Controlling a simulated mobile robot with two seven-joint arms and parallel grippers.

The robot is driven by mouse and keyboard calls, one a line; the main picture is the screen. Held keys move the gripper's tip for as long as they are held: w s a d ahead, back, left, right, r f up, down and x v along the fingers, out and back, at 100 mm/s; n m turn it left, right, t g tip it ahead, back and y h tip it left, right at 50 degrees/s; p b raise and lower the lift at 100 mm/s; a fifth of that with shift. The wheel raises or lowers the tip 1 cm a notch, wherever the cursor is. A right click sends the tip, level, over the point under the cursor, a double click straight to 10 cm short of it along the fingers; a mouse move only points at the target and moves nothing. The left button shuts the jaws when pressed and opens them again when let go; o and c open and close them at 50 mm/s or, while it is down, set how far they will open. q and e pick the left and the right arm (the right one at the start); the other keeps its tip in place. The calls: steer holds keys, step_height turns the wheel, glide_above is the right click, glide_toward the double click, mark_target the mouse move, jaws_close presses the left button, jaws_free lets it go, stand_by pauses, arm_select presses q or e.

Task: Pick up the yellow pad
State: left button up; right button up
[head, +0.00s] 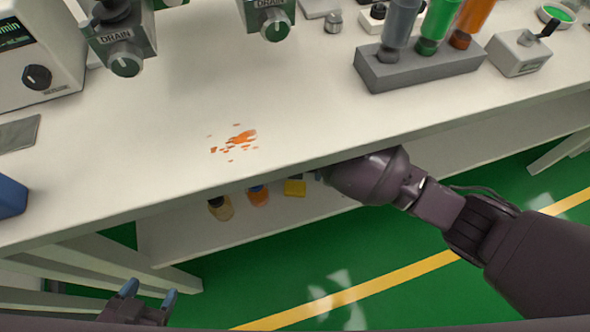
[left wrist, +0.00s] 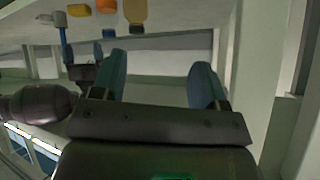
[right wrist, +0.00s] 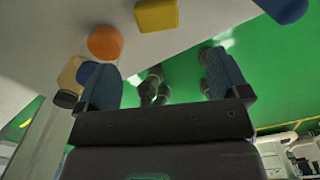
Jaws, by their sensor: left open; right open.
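The yellow pad (head: 294,187) lies on the low shelf under the bench, right of two small bottles. It also shows at the top of the right wrist view (right wrist: 157,15) and the upper left of the left wrist view (left wrist: 79,10). My right arm reaches under the bench edge, which mostly hides its gripper in the head view. In the right wrist view my right gripper (right wrist: 160,75) is open and empty, with the pad beyond the fingertips. My left gripper (head: 148,292) is open and empty at the lower left, below the bench front, well away from the pad.
On the shelf stand an orange bottle (head: 258,196) with a blue cap and a pale yellow bottle (head: 220,207) with a dark cap. A blue object (right wrist: 284,8) is at the right wrist view's top right. The bench top (head: 200,90) overhangs the shelf and has an orange stain (head: 240,137).

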steer(key=shift+w+f, duration=0.3)
steer(key=shift+w, duration=0.1)
steer(key=b, duration=0.2)
glide_above(295, 184)
steer(key=s, duration=0.1)
steer(key=f, duration=0.4)
steer(key=shift+d+f, duration=0.2)
steer(key=shift+f, duration=0.2)
steer(key=shift+f+b, duration=0.3)
steer(key=shift+f, duration=0.1)
steer(key=f, duration=0.1)
steer(key=f+b, duration=0.2)
steer(key=f, duration=0.1)
steer(key=shift+w+a, duration=0.15)
steer(key=shift+w, duration=0.15)
steer(key=shift+w+f+b, duration=0.1)
steer(key=shift+f+b, duration=0.25)
steer(key=shift+b, duration=0.1)
arm_select(q)
steer(key=shift+w+f+t, duration=0.3)
steer(key=shift+f+t, duration=0.25)
steer(key=shift+t, duration=0.15)
arm_select(e)
steer(key=shift+w+r, duration=0.1)
steer(key=shift+r, duration=0.05)
steer(key=shift+c, duration=0.2)
steer(key=c, duration=1)
